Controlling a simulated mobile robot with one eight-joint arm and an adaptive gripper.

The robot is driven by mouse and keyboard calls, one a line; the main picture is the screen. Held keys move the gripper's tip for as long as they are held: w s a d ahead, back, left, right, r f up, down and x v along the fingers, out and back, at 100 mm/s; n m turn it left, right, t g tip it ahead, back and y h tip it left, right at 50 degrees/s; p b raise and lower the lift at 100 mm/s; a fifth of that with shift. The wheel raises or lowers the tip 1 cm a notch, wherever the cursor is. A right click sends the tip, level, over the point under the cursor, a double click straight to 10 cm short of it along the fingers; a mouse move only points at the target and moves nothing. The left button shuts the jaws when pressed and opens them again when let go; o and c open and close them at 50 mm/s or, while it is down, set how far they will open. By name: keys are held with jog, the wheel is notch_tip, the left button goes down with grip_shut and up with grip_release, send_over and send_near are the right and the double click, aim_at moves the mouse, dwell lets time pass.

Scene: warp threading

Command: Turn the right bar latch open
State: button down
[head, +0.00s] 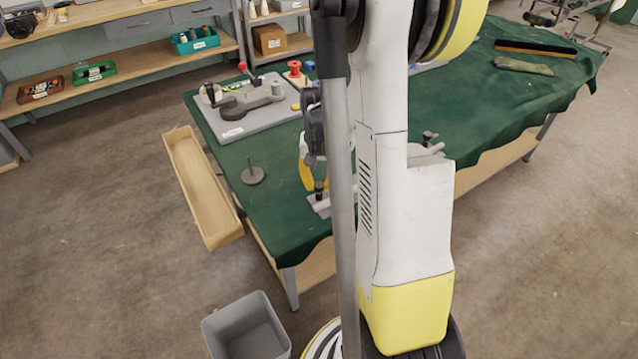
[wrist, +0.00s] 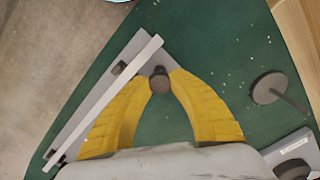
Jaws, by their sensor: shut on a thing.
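My gripper (wrist: 160,84) has its two yellow fingers closed around a dark round latch knob (wrist: 160,80). The knob stands at one end of a grey plate (wrist: 133,52), beside a pale straight bar (wrist: 105,100). In the head view my arm hides most of the gripper; one yellow finger (head: 306,175) shows left of the column. A dark knob (head: 319,187) shows close to it, at the near edge of the green-covered table. A second dark knob (head: 429,138) shows right of my arm. The bar's middle is hidden there, and I cannot tell the latch's exact angle.
A disc stand with a thin spindle (head: 252,174) stands left of the gripper; it also shows in the wrist view (wrist: 268,88). A grey board with parts (head: 245,118) lies behind. A wooden tray (head: 200,190) is along the table's left side. A grey bin (head: 246,325) is on the floor.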

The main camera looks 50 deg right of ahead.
aim_at(319, 184)
dwell(0.3)
jog(key=c, duration=1.1)
grip_release()
jog(key=shift+c, duration=0.2)
jog(key=shift+r, duration=0.1)
notch_tip(319, 184, up, 12)
